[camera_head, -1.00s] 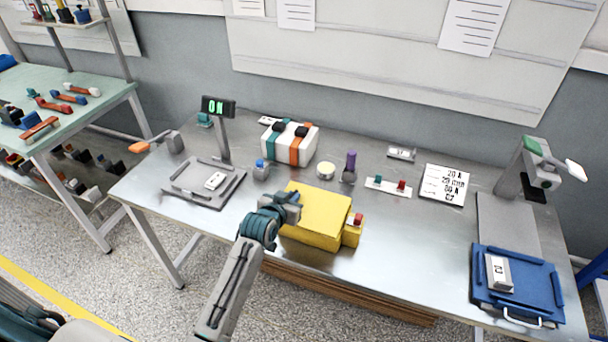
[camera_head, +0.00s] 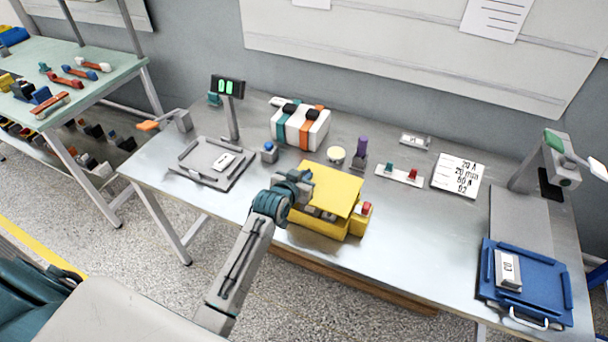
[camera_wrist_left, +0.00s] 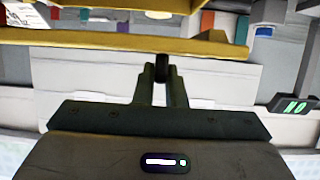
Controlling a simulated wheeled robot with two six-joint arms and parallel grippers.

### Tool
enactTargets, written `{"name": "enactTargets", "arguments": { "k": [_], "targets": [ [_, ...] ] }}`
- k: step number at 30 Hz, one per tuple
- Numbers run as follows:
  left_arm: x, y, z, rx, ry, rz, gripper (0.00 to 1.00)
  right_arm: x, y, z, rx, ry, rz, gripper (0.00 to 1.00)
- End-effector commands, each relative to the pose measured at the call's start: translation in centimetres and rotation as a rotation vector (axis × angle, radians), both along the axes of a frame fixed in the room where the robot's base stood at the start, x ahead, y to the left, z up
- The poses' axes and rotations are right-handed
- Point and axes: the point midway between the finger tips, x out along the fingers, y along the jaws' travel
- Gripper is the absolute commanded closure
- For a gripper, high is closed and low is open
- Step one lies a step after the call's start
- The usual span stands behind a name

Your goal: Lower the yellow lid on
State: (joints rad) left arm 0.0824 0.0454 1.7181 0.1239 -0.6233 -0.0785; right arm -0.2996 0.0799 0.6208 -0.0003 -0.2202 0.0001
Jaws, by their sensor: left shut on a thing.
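The yellow lid (camera_head: 334,187) is a flat plate over the yellow box (camera_head: 322,228) in the middle of the bench. It sits at a tilt, with a gap along the near side where part of the box's inside shows. My left gripper (camera_head: 304,180) is at the lid's left edge. In the left wrist view the two fingers (camera_wrist_left: 162,75) are shut on a small dark piece just below the yellow edge (camera_wrist_left: 130,48). The red button (camera_head: 366,208) is on the box's right end. My right gripper is not in view.
A white case with teal and orange bands (camera_head: 300,127) stands behind the box. A grey tray (camera_head: 213,163) is to the left and a blue tray (camera_head: 525,285) to the far right. A purple-handled piece (camera_head: 361,150) stands behind the lid.

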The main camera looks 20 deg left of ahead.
Motion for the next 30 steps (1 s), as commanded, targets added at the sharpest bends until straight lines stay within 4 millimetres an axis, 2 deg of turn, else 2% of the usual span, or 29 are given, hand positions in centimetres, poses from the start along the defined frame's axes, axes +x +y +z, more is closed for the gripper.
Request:
{"name": "enactTargets", "arguments": {
  "k": [18,30],
  "targets": [
    [0.0,0.0,-4.4,0.0,0.001,0.0,1.0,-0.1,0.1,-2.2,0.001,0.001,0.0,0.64],
    [0.0,0.0,-4.7,0.0,-0.001,0.0,1.0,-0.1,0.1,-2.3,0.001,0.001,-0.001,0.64]
  ]
}}
